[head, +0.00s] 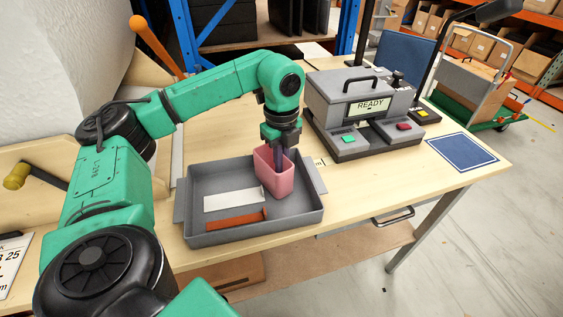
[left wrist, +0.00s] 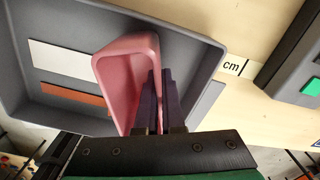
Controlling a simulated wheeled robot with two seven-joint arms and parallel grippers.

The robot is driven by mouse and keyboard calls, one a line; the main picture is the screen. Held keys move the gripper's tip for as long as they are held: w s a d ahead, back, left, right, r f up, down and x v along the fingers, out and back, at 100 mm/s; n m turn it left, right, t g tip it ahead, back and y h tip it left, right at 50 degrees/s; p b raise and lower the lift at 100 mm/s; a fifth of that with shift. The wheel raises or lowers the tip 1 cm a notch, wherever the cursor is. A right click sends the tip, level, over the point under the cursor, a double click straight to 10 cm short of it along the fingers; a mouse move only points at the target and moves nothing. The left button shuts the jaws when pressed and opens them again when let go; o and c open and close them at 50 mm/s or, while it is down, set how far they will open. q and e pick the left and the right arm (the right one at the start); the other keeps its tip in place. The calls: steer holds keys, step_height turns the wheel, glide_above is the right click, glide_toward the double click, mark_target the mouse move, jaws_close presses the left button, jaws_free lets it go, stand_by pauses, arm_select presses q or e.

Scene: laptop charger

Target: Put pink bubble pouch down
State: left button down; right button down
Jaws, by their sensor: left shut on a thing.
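The pink bubble pouch (head: 274,176) is upright with its open mouth facing up, at the right side of a grey tray (head: 196,212). My left gripper (head: 281,154) points down from above and is shut on one wall of the pouch. In the left wrist view, the pouch (left wrist: 122,82) shows with the dark fingers (left wrist: 160,98) on its right wall. The pouch is over or in the tray; whether its bottom touches the tray floor cannot be told. My right gripper is in neither view.
In the tray lie a white flat piece (head: 233,200) and an orange-brown strip (head: 236,219). A grey machine reading READY (head: 366,107) stands behind to the right. A blue mat (head: 462,151) lies at the table's right. The table front right (head: 380,185) is clear.

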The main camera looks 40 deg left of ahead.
arm_select(q)
steer(key=shift+f, duration=0.15)
steer(key=c, duration=1)
jaws_free()
steer(key=shift+c, duration=0.2)
steer(key=shift+r, duration=0.2)
step_height(320, 180, up, 7)
steer(key=shift+d+f, duration=0.1)
step_height(320, 180, up, 5)
steer(key=shift+f+p, duration=0.15)
steer(key=shift+p, duration=0.8)
steer(key=shift+r, duration=0.4)
steer(key=shift+f, duration=0.1)
